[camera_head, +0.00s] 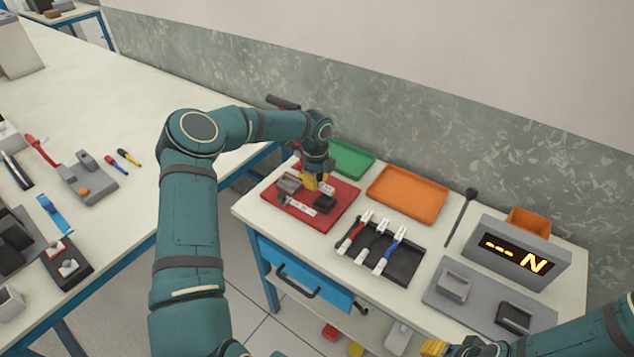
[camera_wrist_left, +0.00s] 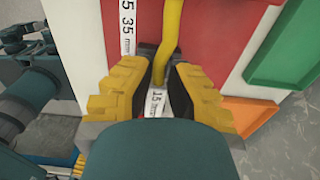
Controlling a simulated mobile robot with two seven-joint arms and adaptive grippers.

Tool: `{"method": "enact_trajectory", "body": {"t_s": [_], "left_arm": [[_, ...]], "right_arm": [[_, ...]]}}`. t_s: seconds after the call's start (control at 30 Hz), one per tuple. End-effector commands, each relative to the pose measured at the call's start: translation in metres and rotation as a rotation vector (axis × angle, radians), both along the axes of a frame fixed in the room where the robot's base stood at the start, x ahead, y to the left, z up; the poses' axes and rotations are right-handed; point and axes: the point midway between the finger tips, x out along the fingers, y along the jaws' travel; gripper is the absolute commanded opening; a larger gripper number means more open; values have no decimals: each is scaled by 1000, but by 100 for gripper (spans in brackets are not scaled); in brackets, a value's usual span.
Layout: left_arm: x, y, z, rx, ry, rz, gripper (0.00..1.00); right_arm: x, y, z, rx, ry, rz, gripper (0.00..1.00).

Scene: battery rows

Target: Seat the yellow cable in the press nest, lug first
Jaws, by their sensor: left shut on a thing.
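In the left wrist view a yellow cable (camera_wrist_left: 172,38) runs down between the black fingertips of my left gripper (camera_wrist_left: 163,72), which is shut on it. In the head view the same gripper (camera_head: 314,184) is low over a red board (camera_head: 338,213), and the cable cannot be told apart from the yellow fingers. The board carries a grey block (camera_head: 290,184), a dark block (camera_head: 325,202) and white size labels. I cannot tell which block is the press nest; the lug is hidden. My right gripper (camera_head: 436,347) shows only partly at the bottom edge.
Right of the board are a black tray (camera_head: 407,269) with red- and blue-marked cables, an orange tray (camera_head: 432,190), a green tray (camera_head: 353,160), a dark rod (camera_head: 461,216) and a grey display box (camera_head: 518,252). A grey fixture plate (camera_head: 480,311) lies at front right.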

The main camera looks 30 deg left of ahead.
Motion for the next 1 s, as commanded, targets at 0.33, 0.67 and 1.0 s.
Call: {"method": "enact_trajectory", "body": {"t_s": [0.33,0.67,1.0], "left_arm": [[-2,14,-23,5,3,27,0],[-1,10,-38,3,3,21,0],[-1,9,-40,3,3,19,0]], "right_arm": [[-4,1,-13,2,9,8,47],[-7,1,-21,4,16,12,47],[-7,1,-22,4,16,13,47]]}}
